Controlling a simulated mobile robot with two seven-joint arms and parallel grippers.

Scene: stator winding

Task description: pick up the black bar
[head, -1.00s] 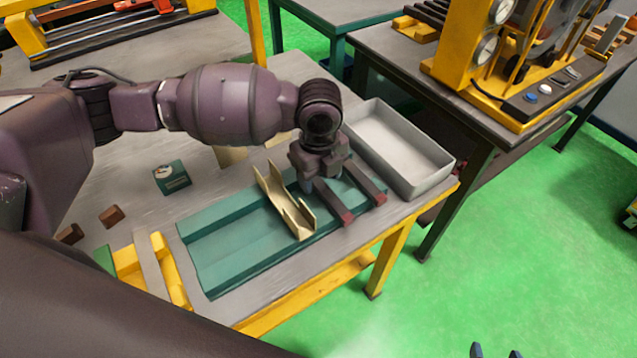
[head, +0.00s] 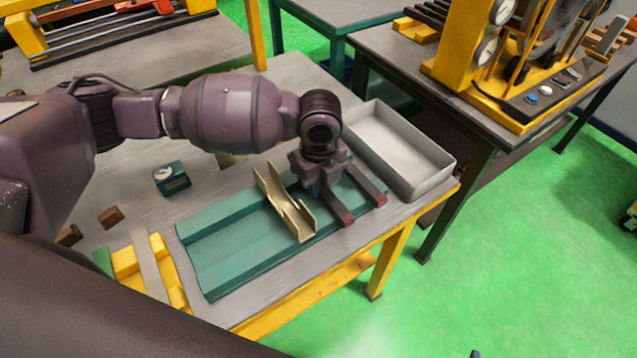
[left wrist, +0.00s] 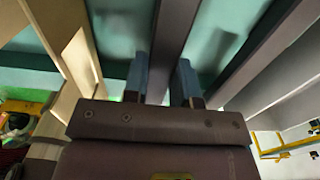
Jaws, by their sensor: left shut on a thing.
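Two dark bars with dull red ends lie side by side at the right end of the green tray (head: 215,265). My left gripper (head: 318,188) points down from above and is shut on the nearer black bar (head: 336,207). In the left wrist view this bar (left wrist: 172,40) runs between the two bluish fingertips (left wrist: 163,82). The other dark bar (head: 367,181) lies just to the right, apart from the fingers. Whether the held bar touches the tray is hidden. Only a small dark tip, probably of my right gripper (head: 475,353), shows at the bottom edge.
A tan, slotted channel piece (head: 283,203) stands on the tray just left of the gripper. An empty grey bin (head: 437,180) sits right behind the bars. A small green gauge box (head: 171,178) and brown blocks (head: 111,216) lie on the left of the table.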

